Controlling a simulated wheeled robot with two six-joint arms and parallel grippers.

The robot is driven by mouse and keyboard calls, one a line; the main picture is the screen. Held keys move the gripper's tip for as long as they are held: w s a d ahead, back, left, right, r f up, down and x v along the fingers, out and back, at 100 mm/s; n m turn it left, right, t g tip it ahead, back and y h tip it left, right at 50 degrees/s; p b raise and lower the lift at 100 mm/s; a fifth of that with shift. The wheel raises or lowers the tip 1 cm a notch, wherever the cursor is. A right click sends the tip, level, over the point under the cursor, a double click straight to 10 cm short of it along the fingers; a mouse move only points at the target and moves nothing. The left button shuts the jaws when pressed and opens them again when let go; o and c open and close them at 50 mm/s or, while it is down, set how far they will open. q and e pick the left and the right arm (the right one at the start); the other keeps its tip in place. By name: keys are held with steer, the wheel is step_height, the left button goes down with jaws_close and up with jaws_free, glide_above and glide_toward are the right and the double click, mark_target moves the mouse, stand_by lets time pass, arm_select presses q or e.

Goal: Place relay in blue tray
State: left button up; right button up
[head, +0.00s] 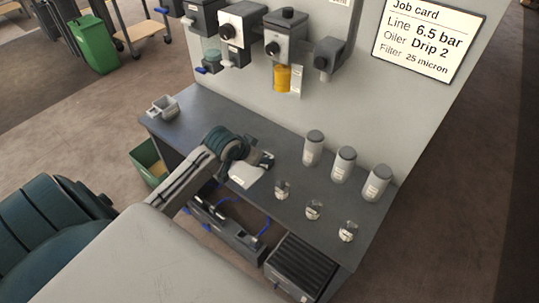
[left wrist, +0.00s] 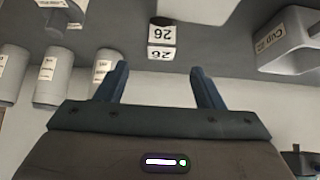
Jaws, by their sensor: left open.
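I can make out no relay and no blue tray in either view. My left gripper (head: 266,160) is over the grey bench top in the head view, left of the row of canisters. In the left wrist view its two dark fingers (left wrist: 158,84) are apart with nothing between them. A small block with a white face marked 26 (left wrist: 162,34) shows beyond the fingertips, apart from them. A grey holder labelled Cup (left wrist: 283,42) is at the upper right of that view. My right gripper is not in view.
Wall units (head: 284,40), one with a yellow bowl (head: 282,78), hang above. A green bin (head: 148,160) stands below.

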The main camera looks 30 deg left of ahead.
mark_target(268, 156)
arm_select(q)
steer(key=x, duration=0.4)
steer(key=shift+f+p, duration=0.1)
steer(key=shift+p, duration=0.2)
steer(key=shift+w+f, duration=0.35)
steer(key=shift+w+f+p, duration=0.2)
steer(key=shift+p, duration=0.15)
steer(key=p+x, duration=0.1)
steer(key=x, duration=0.2)
steer(key=shift+w, duration=0.2)
steer(key=shift+w+f, duration=0.35)
steer(key=shift+f, duration=0.15)
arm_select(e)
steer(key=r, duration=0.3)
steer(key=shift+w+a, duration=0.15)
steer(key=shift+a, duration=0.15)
arm_select(q)
steer(key=shift+c, duration=0.2)
steer(key=c, duration=1)
steer(key=shift+c, duration=0.5)
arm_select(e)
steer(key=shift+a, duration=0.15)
